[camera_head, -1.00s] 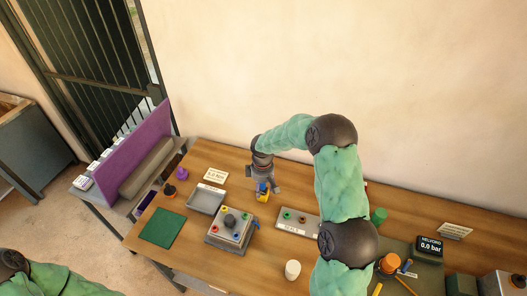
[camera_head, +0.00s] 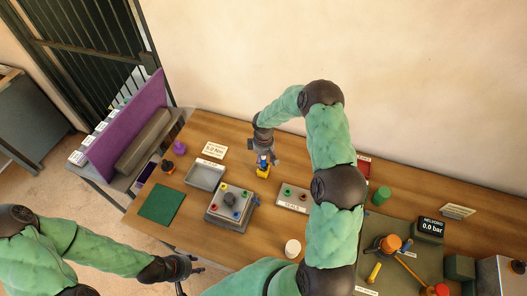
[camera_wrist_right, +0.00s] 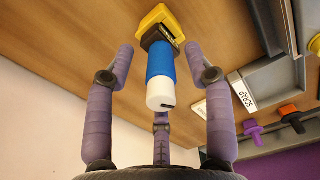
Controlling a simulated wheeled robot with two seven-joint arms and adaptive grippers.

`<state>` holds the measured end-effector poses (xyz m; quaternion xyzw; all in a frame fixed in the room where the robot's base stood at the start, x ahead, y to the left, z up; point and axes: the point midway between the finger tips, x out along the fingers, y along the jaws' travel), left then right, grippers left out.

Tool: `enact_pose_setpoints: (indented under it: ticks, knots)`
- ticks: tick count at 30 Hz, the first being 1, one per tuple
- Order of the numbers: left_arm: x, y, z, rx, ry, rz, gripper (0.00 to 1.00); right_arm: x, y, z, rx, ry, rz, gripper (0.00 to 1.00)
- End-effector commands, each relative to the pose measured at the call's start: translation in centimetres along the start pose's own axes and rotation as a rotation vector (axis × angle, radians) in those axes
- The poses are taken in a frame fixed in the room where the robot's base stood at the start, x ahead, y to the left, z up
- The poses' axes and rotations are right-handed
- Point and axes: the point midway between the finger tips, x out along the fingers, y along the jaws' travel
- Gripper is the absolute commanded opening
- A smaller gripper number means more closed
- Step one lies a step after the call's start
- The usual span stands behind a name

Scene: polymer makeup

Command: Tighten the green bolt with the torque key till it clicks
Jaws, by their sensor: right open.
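The torque key appears to be the tool with a blue grip and white end (camera_wrist_right: 161,75), set in a yellow holder (camera_wrist_right: 155,25) on the table. In the head view the yellow holder (camera_head: 263,173) is under my right gripper (camera_head: 264,160). My right gripper (camera_wrist_right: 162,70) is open, its purple fingers spread around the blue and white grip with gaps visible. The green bolt (camera_head: 243,194) sits at a corner of the grey block (camera_head: 228,219), with yellow, red and blue bolts at other corners. My left gripper (camera_head: 188,270) is empty-looking at the table's front edge; its opening is unclear.
A grey scrap tray (camera_head: 205,177) and green mat (camera_head: 160,204) lie left of the block. A seals tray (camera_head: 293,197) and white cup (camera_head: 292,248) are to its right. A sign (camera_head: 214,150) reads 5.0 Nm. My right arm hides part of the table.

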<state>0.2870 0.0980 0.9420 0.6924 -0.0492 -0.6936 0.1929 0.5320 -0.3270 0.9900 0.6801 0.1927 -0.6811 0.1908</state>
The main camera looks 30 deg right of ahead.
Motion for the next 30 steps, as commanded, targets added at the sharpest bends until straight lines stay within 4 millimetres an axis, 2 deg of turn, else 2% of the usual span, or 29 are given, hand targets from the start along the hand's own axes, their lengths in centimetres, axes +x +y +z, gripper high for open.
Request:
enact_pose_setpoints:
  ticks: [6, 17, 20, 23, 24, 30]
  knots:
    - [-0.2, 0.1, 0.0, 0.0, 0.0, 0.0, 0.4, 2.0, 0.0, 0.0, 0.0, -0.001, 0.0, 0.54]
    - [-0.2, 0.1, 0.0, 0.0, 0.0, 0.0, 0.4, 2.5, 0.1, 0.0, 0.0, 0.0, 0.001, 0.54]
    - [-0.2, 0.1, 0.0, 0.0, 0.0, 0.0, 0.4, 2.4, 0.1, 0.0, 0.0, 0.0, 0.001, 0.31]
    - [-0.2, 0.1, 0.0, 0.0, 0.0, 0.0, 0.4, 2.4, 0.1, 0.0, 0.0, 0.0, 0.001, 0.03]
    - [-0.2, 0.1, 0.0, 0.0, 0.0, 0.0, 0.4, 2.4, 0.0, 0.0, 0.0, 0.0, 0.001, 0.0]
    - [-0.2, 0.1, 0.0, 0.0, 0.0, 0.0, 0.4, 2.4, 0.1, 0.0, 0.0, 0.0, 0.001, 0.0]
